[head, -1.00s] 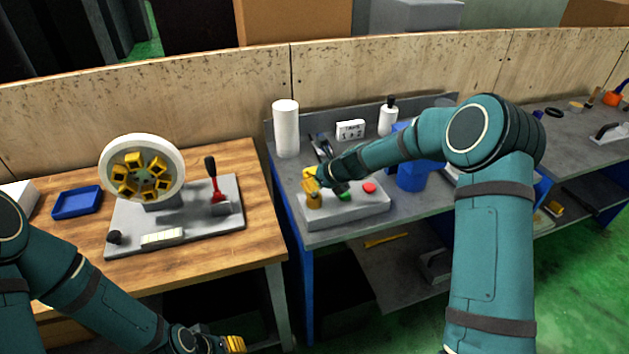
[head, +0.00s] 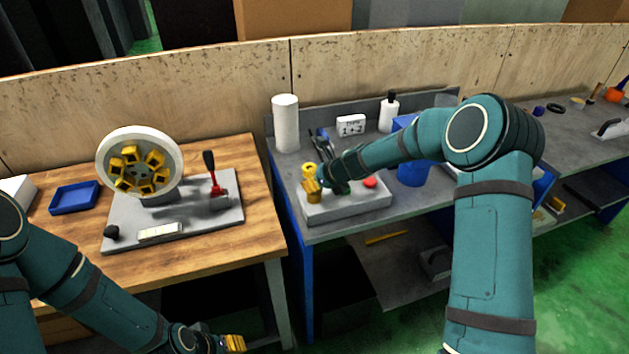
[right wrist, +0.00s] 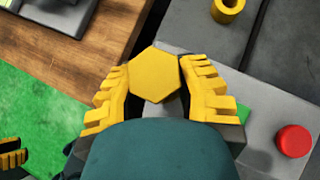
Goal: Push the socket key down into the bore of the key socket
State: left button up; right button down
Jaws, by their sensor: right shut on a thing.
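My right gripper (right wrist: 154,88) is shut on the socket key, a yellow piece with a hexagonal head (right wrist: 155,73) seen from above in the right wrist view. In the head view the right gripper (head: 312,187) is at the left front of the grey control box. The key socket, a yellow ring with a dark bore (right wrist: 228,7), stands apart from the key, up and right of it; it also shows behind the gripper in the head view (head: 308,168). The key's lower end is hidden. My left gripper (head: 235,343) is low at the bottom edge; its jaws are unclear.
The grey control box (head: 350,207) carries a red button (head: 370,182) and a green button (right wrist: 243,112). Behind it stand a white cylinder (head: 286,123) and a sign (head: 351,125). A wooden table (head: 245,235) with a wheel fixture (head: 140,165) is at left.

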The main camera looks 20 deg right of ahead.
jog(key=shift+f+b, duration=0.3)
jog(key=shift+f, duration=0.1)
jog(key=c, duration=0.7)
grip_release()
jog(key=v, duration=1.2)
